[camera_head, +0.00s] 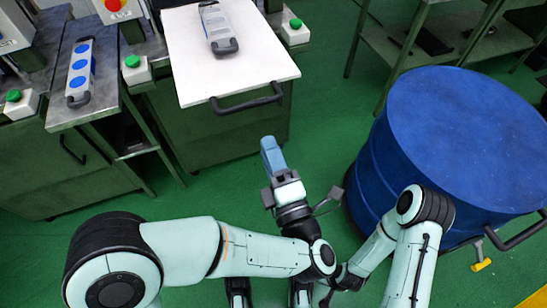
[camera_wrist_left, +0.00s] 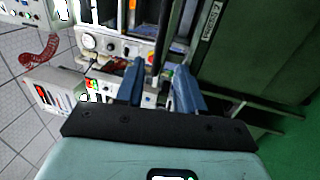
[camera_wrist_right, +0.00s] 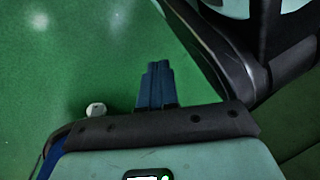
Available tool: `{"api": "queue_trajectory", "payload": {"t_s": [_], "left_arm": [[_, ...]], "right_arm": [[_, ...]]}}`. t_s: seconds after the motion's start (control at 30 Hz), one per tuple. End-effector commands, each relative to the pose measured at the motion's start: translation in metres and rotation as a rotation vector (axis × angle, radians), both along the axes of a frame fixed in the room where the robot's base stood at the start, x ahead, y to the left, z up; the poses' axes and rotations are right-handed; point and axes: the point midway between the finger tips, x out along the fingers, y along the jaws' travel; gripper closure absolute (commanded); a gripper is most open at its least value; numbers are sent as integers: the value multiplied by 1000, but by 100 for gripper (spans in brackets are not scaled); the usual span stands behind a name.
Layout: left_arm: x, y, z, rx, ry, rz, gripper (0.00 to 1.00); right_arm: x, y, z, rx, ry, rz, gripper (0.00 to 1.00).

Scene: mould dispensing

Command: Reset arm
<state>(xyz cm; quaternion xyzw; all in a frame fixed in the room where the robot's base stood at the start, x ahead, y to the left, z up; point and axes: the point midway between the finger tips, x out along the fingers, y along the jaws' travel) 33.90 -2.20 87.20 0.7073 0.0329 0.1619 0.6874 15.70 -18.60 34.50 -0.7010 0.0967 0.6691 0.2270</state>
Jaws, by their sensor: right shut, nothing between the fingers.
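My left gripper (camera_head: 271,152) is held over the green floor in front of the white-topped bench, touching nothing. In the left wrist view its two blue fingers (camera_wrist_left: 158,86) stand apart with nothing between them. My right gripper (camera_wrist_right: 155,84) has its blue fingers together and empty, above bare green floor in the right wrist view. In the head view my right arm is folded at the lower right, and I cannot make out its fingers there.
A grey mould (camera_head: 217,27) with a dark handle lies on the white board (camera_head: 187,75). Another mould with blue round cavities (camera_head: 80,73) lies on the left metal table (camera_head: 112,100). A blue drum (camera_head: 465,130) stands at right, close to my right arm. Green buttons (camera_head: 136,68) stand beside the benches.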

Motion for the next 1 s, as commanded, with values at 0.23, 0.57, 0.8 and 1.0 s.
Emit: {"api": "queue_trajectory", "payload": {"t_s": [0.23, 0.57, 0.8, 1.0], "left_arm": [[-16, -4, -3, 0, 0, 0, 62], [-16, -4, -3, 0, 0, 0, 62], [-12, -4, -6, 17, 16, -5, 62], [26, 7, -55, 245, 264, -119, 62]], "right_arm": [[2, 0, 1, 0, -6, 1, 100], [2, 0, 1, 0, -5, 0, 100], [0, 1, 5, 2, -3, 2, 100], [-16, 13, 60, 30, 20, 23, 100]]}}
